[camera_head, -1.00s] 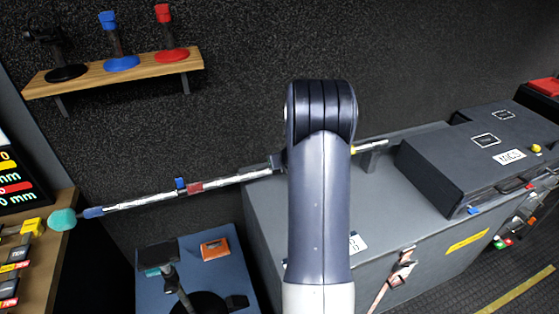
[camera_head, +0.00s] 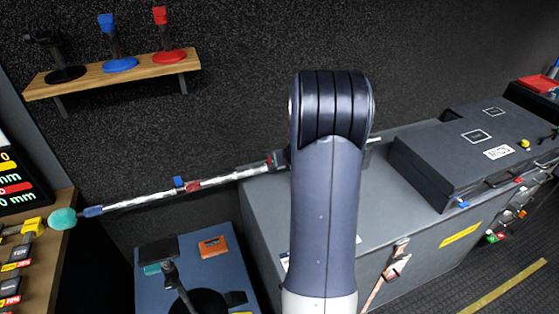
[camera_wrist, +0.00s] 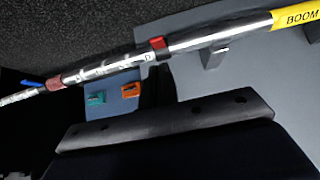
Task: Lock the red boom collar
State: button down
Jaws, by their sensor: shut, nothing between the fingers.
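The boom pole runs slantwise across the wrist view (camera_wrist: 200,38) and the head view (camera_head: 232,178). A red tab (camera_wrist: 158,43) stands up from the pole at a dark collar section, upper middle of the wrist view. Further left on the pole is a dull red collar (camera_wrist: 54,82) beside a blue lever (camera_wrist: 32,83); this red collar also shows in the head view (camera_head: 193,187). My gripper (camera_wrist: 165,120) shows as a dark bar low in the wrist view, apart from the pole in the picture. It is shut and empty. In the head view my arm hides most of it.
The pole passes over a grey case (camera_head: 270,210) with a black box (camera_head: 450,165) on it at right. A blue-topped stand (camera_head: 215,265) holds an orange item (camera_head: 213,246). A wooden shelf (camera_head: 120,75) with upright handles is on the wall. A yellow BOOM label (camera_wrist: 298,15) marks the pole.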

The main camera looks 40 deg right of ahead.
jog(key=r, duration=0.1)
jog(key=s+r, duration=0.1)
jog(key=s+r+p, duration=0.1)
jog(key=shift+a+r, duration=0.3)
jog(key=shift+r, duration=0.1)
jog(key=shift+w, duration=0.1)
jog(key=w+f+b, duration=0.2)
jog(key=f+b, duration=0.1)
jog(key=f, duration=0.2)
jog(key=w+d+f+b, duration=0.1)
jog(key=w+f+b, duration=0.1)
jog(key=f, duration=0.3)
jog(key=shift+w+b, duration=0.25)
jog(key=shift+b, duration=0.5)
jog(key=f+b, duration=0.1)
jog(key=b, duration=0.2)
jog(key=t+b, duration=0.1)
jog(key=b, duration=0.1)
jog(key=shift+w+d+f+t+b, duration=0.1)
jog(key=shift+w+f+t+b, duration=0.1)
jog(key=shift+f+t+b, duration=0.15)
jog(key=f+t+b, duration=0.1)
jog(key=b, duration=0.6)
jog(key=shift+w+f+h+b, duration=0.1)
jog(key=shift+f+h+b, duration=0.2)
jog(key=shift+f, duration=0.1)
jog(key=f+t+b, duration=0.1)
jog(key=b, duration=0.4)
jog(key=shift+f, duration=0.1)
